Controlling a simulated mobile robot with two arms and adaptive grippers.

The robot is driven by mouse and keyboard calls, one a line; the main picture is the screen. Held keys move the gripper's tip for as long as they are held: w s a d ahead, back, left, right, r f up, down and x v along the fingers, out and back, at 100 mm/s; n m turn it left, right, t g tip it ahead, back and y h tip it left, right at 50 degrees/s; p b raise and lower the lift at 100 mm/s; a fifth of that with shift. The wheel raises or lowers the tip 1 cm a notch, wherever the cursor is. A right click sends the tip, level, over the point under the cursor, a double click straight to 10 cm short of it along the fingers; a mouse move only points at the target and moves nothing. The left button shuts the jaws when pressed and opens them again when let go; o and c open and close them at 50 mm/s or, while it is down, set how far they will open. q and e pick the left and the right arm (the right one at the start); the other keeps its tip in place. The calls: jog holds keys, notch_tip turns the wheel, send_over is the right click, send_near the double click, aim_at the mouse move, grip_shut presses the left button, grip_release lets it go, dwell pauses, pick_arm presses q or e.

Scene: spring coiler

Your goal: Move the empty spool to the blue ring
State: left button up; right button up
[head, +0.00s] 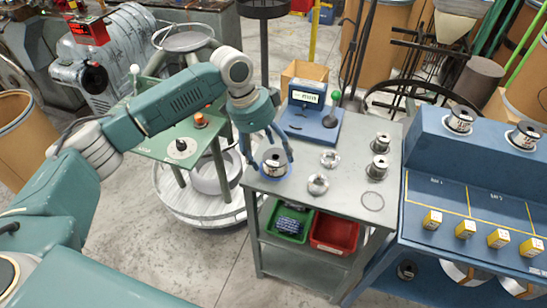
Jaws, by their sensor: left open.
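A small spool (274,165), pale with a dark top, stands upright on the left front part of the grey table. A blue ring (261,171) shows around its base, so the spool appears to stand within the ring. My left gripper (268,158) is open just above and around the spool, with a finger at each side. Whether the fingers touch it is too small to tell. My right gripper is out of view.
On the grey table (345,192) are two more spools (381,142) (377,168), two wire coils (329,159) (318,184), a thin dark ring (372,201) and a blue scale (308,122). Green and red bins (334,232) sit below. A blue bench (470,190) stands right.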

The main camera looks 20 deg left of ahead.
pick_arm(q)
jog(key=v, duration=0.9)
jog(key=shift+r+b, duration=0.25)
jog(key=shift+b, duration=0.1)
jog(key=shift+s, duration=0.1)
jog(key=shift+s+f, duration=0.1)
